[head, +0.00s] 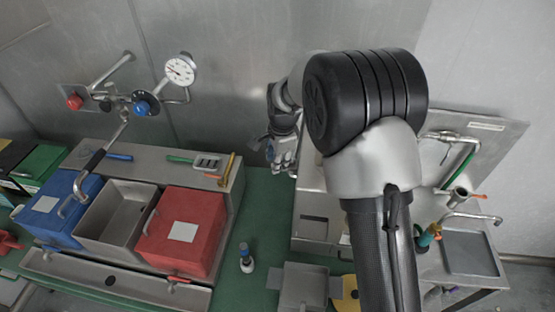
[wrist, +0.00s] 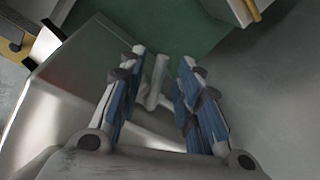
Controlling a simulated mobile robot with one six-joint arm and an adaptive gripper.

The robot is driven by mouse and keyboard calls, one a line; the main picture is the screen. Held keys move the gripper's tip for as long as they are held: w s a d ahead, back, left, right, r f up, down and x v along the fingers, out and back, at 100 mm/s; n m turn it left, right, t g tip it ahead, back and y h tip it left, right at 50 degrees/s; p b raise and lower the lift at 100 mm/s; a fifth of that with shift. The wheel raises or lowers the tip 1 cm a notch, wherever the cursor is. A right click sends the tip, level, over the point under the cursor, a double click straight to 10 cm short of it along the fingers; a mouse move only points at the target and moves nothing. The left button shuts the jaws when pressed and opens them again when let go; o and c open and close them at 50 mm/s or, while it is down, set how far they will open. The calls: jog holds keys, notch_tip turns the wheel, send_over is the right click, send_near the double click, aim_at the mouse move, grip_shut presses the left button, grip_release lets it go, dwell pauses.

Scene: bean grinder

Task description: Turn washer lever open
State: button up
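My gripper (head: 284,160) hangs in front of the back wall, over the left part of a steel machine (head: 308,227). In the wrist view its two blue-padded fingers (wrist: 163,58) stand apart, with a gap between the tips. A pale, handle-like bar (wrist: 155,82) shows between the fingers; I cannot tell whether it touches them or whether it is the washer lever. A green-handled lever or pipe (head: 458,166) is on the steel panel at right, by a sink, far from my gripper. No part is clearly marked as the washer lever. My arm hides the machine's middle.
A pressure gauge (head: 180,69) and a blue knob (head: 145,104) are on the wall pipes.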

jog(key=shift+f, duration=0.15)
grip_shut()
dwell(0.4)
dwell(0.4)
